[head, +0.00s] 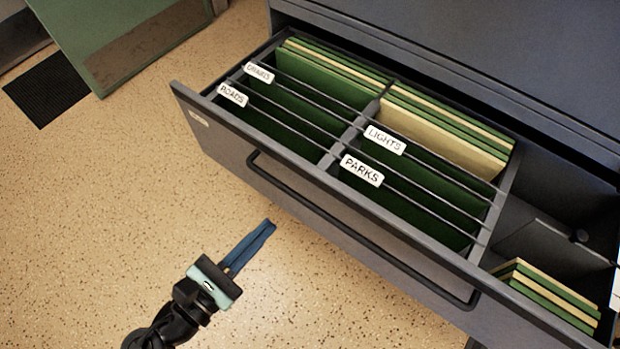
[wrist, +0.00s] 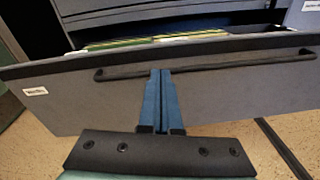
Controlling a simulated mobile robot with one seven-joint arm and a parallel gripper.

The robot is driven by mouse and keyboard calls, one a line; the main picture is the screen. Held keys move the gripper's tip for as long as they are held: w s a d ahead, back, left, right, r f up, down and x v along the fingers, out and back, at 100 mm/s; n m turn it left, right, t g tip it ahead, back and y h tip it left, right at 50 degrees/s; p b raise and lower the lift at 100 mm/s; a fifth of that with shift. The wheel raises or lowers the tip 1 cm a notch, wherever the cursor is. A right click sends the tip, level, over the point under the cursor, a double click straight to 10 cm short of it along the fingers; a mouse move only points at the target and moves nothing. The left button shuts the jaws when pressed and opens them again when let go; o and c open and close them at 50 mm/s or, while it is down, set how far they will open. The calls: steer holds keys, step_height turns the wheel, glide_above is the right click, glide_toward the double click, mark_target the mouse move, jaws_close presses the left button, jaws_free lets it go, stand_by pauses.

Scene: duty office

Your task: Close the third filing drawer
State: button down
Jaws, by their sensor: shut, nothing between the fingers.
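A grey filing drawer (head: 222,148) stands pulled out from the cabinet. It holds green and cream folders and tabs reading DRAINS, ROADS, LIGHTS and PARKS. A long dark bar handle (head: 350,232) runs along its front. My gripper (head: 268,228) has blue fingers, shut and empty, in front of the drawer and left of the handle's middle in the head view. In the wrist view the drawer front (wrist: 230,95) fills the middle, and my gripper (wrist: 160,72) points at it, its fingertips overlapping the handle (wrist: 205,67). I cannot tell whether they touch.
The grey cabinet (head: 480,45) rises behind the drawer. A right-hand section holds more folders (head: 545,295). A green panel (head: 115,35) and a dark floor grate (head: 45,90) are at the upper left. The speckled floor (head: 90,190) at left is clear.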

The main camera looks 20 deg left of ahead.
mark_target(316, 178)
steer(key=w+d+n+b, duration=0.1)
steer(key=w, duration=0.2)
steer(key=w+d+b, duration=0.1)
steer(key=w, duration=0.2)
steer(key=w+d+n+t+b, duration=0.1)
steer(key=w+d+b, duration=0.1)
steer(key=w, duration=0.1)
steer(key=shift+d+f+n, duration=0.1)
steer(key=shift+f+n, duration=0.2)
steer(key=shift+f, duration=0.1)
steer(key=shift+w+d+r, duration=0.15)
steer(key=shift+w+d, duration=0.05)
steer(key=shift+w, duration=0.45)
steer(key=shift+w, duration=0.1)
